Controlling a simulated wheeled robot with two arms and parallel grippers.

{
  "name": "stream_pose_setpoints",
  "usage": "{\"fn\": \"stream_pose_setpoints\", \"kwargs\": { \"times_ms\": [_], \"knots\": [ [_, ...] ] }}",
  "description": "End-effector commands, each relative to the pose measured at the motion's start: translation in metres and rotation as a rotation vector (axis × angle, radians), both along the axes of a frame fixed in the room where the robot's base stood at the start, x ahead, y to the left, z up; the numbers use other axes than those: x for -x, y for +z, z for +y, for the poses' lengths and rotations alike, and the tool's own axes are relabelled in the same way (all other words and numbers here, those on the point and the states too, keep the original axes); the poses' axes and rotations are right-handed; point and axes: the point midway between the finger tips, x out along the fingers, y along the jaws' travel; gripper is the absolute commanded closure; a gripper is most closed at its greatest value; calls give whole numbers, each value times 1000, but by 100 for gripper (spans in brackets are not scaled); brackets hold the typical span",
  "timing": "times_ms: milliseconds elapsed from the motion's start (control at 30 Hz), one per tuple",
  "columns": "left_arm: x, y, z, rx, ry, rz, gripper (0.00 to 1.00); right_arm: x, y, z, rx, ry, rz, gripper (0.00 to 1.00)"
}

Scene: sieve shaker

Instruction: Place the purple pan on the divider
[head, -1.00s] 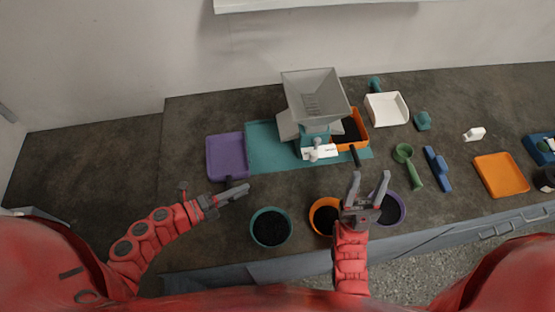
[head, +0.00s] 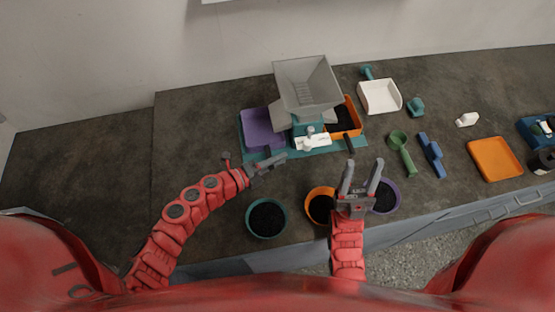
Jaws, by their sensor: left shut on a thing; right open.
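The purple pan (head: 258,127) is on the left part of the teal base (head: 325,151), close against the left side of the grey hopper shaker (head: 305,85). I take this base with the shaker to be the divider. My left gripper (head: 277,161) is shut at the pan's near edge; its hold on the pan's handle is partly hidden. An orange pan (head: 355,122) with dark material is at the shaker's right side. My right gripper (head: 360,168) is open and empty, above the gap between the orange bowl (head: 319,204) and the purple bowl (head: 388,196).
A teal bowl (head: 266,218) of dark material stands at the front. To the right lie a white scoop tray (head: 380,97), a green scoop (head: 402,150), a blue tool (head: 430,151) and an orange tray (head: 495,158). The left worktop is clear.

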Motion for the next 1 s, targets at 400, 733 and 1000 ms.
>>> {"fn": "stream_pose_setpoints", "kwargs": {
  "times_ms": [400,733,1000],
  "knots": [
    [0,0,0,0,0,0,66,0,-1,0,0,0,-1,49],
    [4,2,9,-2,3,0,66,0,1,0,0,0,0,49],
    [37,15,57,-2,4,2,66,0,5,0,0,0,-1,49]
  ]
}}
